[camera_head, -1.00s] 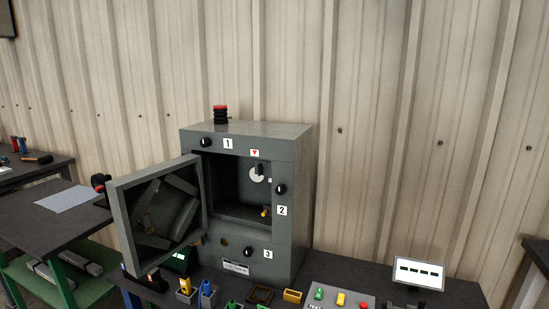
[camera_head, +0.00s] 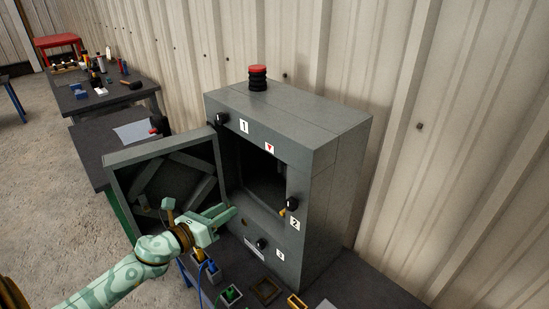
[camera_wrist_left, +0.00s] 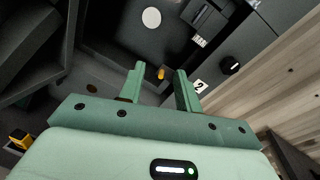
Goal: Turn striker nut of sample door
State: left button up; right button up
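The grey enclosure (camera_head: 338,190) stands on the bench with its sample door (camera_head: 122,158) swung open to the left. A small yellow piece (camera_head: 283,212), perhaps the striker nut, sits at the lower right edge of the opening, by a black knob. In the left wrist view the yellow piece (camera_wrist_left: 161,73) shows beyond my fingertips, in line with the gap between them. My left gripper (camera_head: 228,213) is open and empty, in front of the opening's lower part, beside the door. It appears apart from the yellow piece. My right gripper is not in view.
Black knobs sit beside labels 1, 2 (camera_head: 295,223) and 3 (camera_head: 280,254). A red-topped stack (camera_head: 258,77) stands on the enclosure. Small coloured parts and trays (camera_head: 267,290) lie along the bench front. A corrugated wall is close behind.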

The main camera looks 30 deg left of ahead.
aim_at(283, 164)
pick_arm(q)
notch_tip(283, 164, up, 8)
jog(key=d+m+h, duration=0.2)
jog(key=d+m, duration=0.1)
jog(key=m, duration=0.2)
jog(key=p+x, duration=0.2)
jog(key=x, duration=1.4)
jog(key=shift+w+a, duration=0.15)
jog(key=shift+a, duration=0.1)
jog(key=shift+r, duration=0.15)
grip_shut()
